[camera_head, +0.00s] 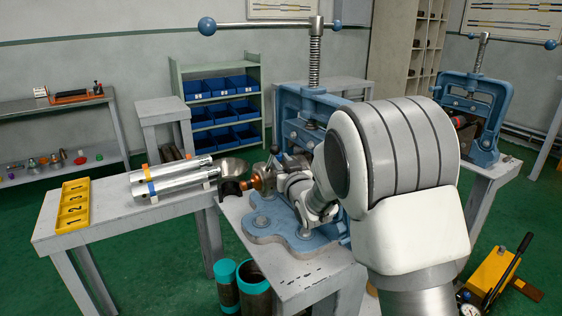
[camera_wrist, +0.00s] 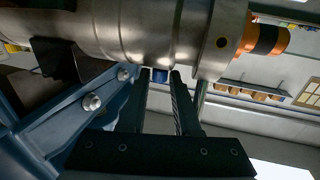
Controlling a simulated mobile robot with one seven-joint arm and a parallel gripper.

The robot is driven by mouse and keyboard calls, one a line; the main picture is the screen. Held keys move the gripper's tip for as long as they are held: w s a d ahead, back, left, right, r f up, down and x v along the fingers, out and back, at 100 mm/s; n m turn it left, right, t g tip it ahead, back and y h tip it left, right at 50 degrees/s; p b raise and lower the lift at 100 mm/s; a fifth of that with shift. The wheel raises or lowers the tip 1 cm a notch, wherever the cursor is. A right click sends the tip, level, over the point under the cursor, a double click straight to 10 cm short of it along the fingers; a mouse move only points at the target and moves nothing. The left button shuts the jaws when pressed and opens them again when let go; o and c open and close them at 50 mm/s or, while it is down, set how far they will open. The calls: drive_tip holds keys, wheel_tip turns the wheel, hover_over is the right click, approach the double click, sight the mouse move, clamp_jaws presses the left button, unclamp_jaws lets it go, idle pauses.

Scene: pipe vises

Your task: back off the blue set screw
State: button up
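The blue set screw (camera_wrist: 160,75) shows in the wrist view as a small blue piece under a thick steel cylindrical body (camera_wrist: 155,32). My gripper (camera_wrist: 161,76) points up at it from below, one dark finger on each side. The fingers stand apart with the blue piece between their tips. I cannot tell whether they touch it. In the head view my arm reaches toward the steel part (camera_head: 292,182) at the near blue vise. My gripper's fingers and the set screw are hidden there.
The near blue vise (camera_head: 308,103) stands on a grey table, with an orange-copper fitting (camera_head: 262,179) at its left. Steel pipes (camera_head: 172,178) and a yellow numbered tray (camera_head: 74,206) lie on the left table. A second vise (camera_head: 480,105) stands at right. A yellow pump (camera_head: 492,270) is on the floor.

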clamp_jaws()
drive_tip(key=shift+w+d+y, duration=0.1)
drive_tip(key=shift+y, duration=0.2)
drive_tip(key=shift+d+n+y+b, duration=0.1)
drive_tip(key=shift+n+y+b, duration=0.2)
drive_tip(key=shift+n+b, duration=0.1)
drive_tip(key=shift+w+d+r+n+g+y, duration=0.1)
drive_tip(key=shift+r+n+g+y, duration=0.05)
drive_tip(key=shift+n+g+y, duration=0.85)
drive_tip(key=shift+w+d+r+n+g+y+p, duration=0.1)
drive_tip(key=shift+n+g+y+p, duration=0.4)
drive_tip(key=shift+y+p, duration=0.45)
drive_tip(key=shift+n+g+y, duration=0.4)
drive_tip(key=shift+y, duration=0.15)
